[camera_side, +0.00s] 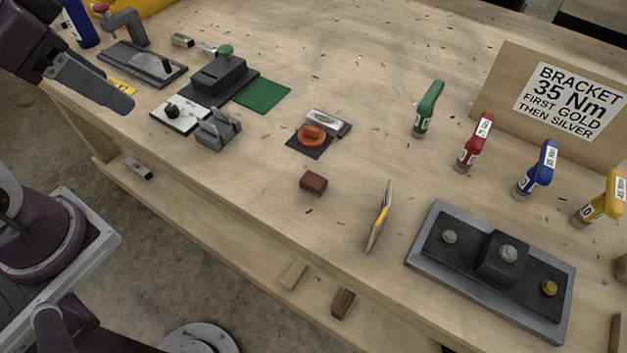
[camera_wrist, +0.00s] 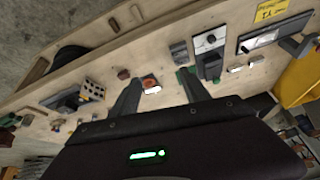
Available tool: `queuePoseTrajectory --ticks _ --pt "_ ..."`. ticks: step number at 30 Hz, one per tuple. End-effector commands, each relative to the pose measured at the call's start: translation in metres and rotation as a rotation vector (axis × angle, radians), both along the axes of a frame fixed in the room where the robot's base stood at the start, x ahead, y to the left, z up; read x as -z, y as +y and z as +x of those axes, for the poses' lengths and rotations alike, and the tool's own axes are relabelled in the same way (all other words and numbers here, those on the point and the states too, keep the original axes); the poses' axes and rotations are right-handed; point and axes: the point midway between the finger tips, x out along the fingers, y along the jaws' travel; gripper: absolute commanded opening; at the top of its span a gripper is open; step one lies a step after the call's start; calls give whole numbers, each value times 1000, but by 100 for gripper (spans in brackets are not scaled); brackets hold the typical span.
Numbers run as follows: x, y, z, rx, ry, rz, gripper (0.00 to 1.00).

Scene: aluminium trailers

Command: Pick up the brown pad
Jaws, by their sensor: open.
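The brown pad (camera_side: 313,183) is a small reddish-brown block lying on the wooden bench top, near its front edge and roughly mid-bench in the side view. It also shows in the wrist view as a small brown block (camera_wrist: 123,74), beyond and left of the fingers. My gripper (camera_wrist: 160,85) is open and empty in the wrist view, with its two dark fingers spread apart. In the side view a grey finger (camera_side: 92,84) shows at the upper left, above the bench's left end and well away from the brown pad.
An orange knob (camera_side: 312,136) on a black square stands just behind the pad. Grey blocks (camera_side: 218,130) lie left. Bare wood surrounds the pad.

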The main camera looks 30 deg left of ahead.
Motion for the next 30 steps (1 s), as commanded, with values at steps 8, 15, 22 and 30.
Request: queuePoseTrajectory --ticks 8,15,22,30 --pt "54 -89 134 792 246 250 55" --pt "155 -171 176 1302 352 308 55" --pt "192 -184 178 1395 368 311 55" --pt "239 -183 177 1390 369 310 55"
